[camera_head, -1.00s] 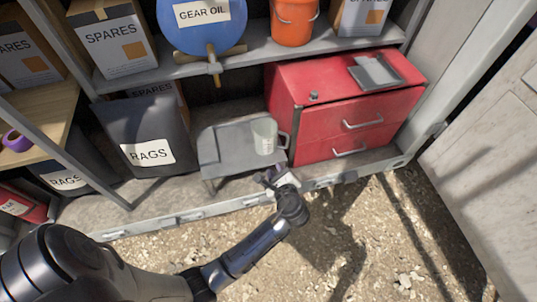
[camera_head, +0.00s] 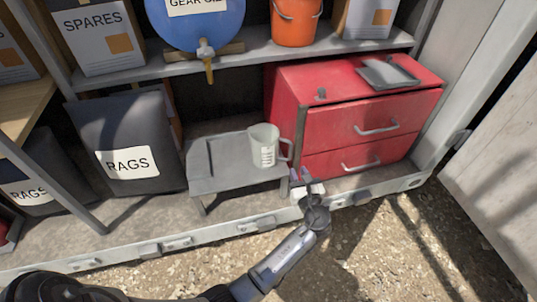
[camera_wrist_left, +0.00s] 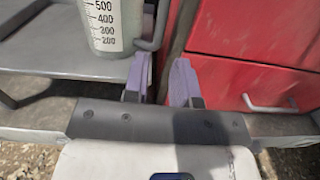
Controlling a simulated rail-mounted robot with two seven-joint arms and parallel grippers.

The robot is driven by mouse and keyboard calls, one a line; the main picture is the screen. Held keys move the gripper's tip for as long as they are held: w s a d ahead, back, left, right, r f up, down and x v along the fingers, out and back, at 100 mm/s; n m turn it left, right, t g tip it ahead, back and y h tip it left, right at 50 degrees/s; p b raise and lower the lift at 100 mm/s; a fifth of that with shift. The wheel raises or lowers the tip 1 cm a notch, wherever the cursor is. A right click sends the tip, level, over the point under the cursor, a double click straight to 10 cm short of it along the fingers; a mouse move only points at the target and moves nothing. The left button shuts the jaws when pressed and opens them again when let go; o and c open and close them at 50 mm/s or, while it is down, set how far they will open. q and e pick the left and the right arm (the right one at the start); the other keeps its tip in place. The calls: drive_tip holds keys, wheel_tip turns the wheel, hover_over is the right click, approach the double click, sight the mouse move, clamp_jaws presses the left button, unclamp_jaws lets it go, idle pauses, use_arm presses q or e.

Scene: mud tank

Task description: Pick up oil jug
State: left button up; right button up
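The oil jug (camera_head: 264,146) is a pale, translucent measuring jug with a handle on its right side. It stands upright on a low grey stand (camera_head: 218,184). In the left wrist view the jug (camera_wrist_left: 108,22) shows at the top left with its printed scale and the lower part of its handle. My left gripper (camera_head: 300,174) is just right of and below the jug's handle. In the wrist view its two purple-grey fingers (camera_wrist_left: 160,82) are apart with nothing between them. The left finger is close to the handle; I cannot tell if they touch. My right gripper is not in view.
A red drawer cabinet (camera_head: 365,118) stands close to the right of the jug. A black rags bag (camera_head: 125,130) is at the left. A blue gear oil drum (camera_head: 190,25) with a tap and an orange bucket (camera_head: 296,22) are on the shelf above.

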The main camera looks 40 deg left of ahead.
sight(290, 155)
use_arm(q)
drive_tip(key=shift+b+x, duration=0.5)
drive_tip(key=shift+x, duration=1.3)
drive_tip(key=shift+w+a+f+b, duration=0.15)
drive_tip(key=shift+w+a+b, duration=0.2)
drive_tip(key=shift+a+b, duration=0.35)
drive_tip(key=b+x, duration=0.1)
drive_tip(key=x, duration=0.1)
drive_tip(key=b+x, duration=0.1)
drive_tip(key=shift+w+a+r, duration=0.2)
drive_tip(key=shift+a, duration=0.1)
drive_tip(key=shift+d, duration=0.1)
drive_tip(key=shift+c, duration=1)
clamp_jaws()
